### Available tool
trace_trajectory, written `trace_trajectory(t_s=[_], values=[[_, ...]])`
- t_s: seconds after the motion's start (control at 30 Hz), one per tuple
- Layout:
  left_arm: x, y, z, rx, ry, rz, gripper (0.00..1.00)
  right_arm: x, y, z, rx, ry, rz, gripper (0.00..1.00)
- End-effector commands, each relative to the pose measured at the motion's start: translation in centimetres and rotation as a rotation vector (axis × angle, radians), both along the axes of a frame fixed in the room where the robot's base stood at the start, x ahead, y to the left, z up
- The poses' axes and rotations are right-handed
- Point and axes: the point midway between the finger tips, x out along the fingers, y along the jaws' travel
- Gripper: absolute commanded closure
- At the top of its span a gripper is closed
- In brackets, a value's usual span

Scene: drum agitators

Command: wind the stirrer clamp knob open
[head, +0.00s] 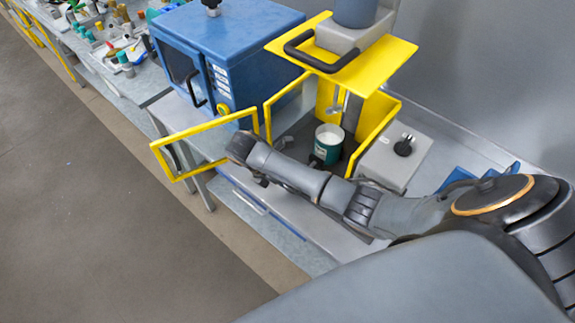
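The stirrer stands in a yellow guard frame (372,66) with a grey motor housing (340,36) on top and a black loop handle at its left. A green tin (327,148) with pale contents stands below the stirrer shaft. A black knob (404,146) sits on a grey box (396,160) right of the tin; I cannot tell whether it is the clamp knob. My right arm reaches in from the right; its gripper (243,149) is left of the tin, by the open yellow gate. Its fingers are too unclear to tell open or shut. My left gripper is out of view.
The yellow gate (207,124) is swung out over the bench's front edge. A blue cabinet (232,40) stands left of the stirrer. Blue parts (458,178) lie at the right. A bench with small tools is at the far left. The floor (90,200) is clear.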

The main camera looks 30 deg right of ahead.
Motion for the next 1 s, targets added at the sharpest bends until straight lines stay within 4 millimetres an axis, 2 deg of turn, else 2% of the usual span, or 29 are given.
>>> trace_trajectory(t_s=[0.03,0.07,0.43,0.63,1.0], values=[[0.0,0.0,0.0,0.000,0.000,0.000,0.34,0.0,0.0,0.0,0.000,0.001,0.000,0.39],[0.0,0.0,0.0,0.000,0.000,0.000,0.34,0.0,0.0,0.0,0.000,0.000,0.000,0.34],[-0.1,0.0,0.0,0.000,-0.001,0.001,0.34,0.1,0.2,0.3,0.001,-0.002,0.001,0.34],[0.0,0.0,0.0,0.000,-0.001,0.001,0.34,0.7,1.5,2.9,0.001,-0.004,0.003,0.34],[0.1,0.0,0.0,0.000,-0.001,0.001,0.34,3.6,9.8,2.7,0.001,0.000,0.001,0.34]])
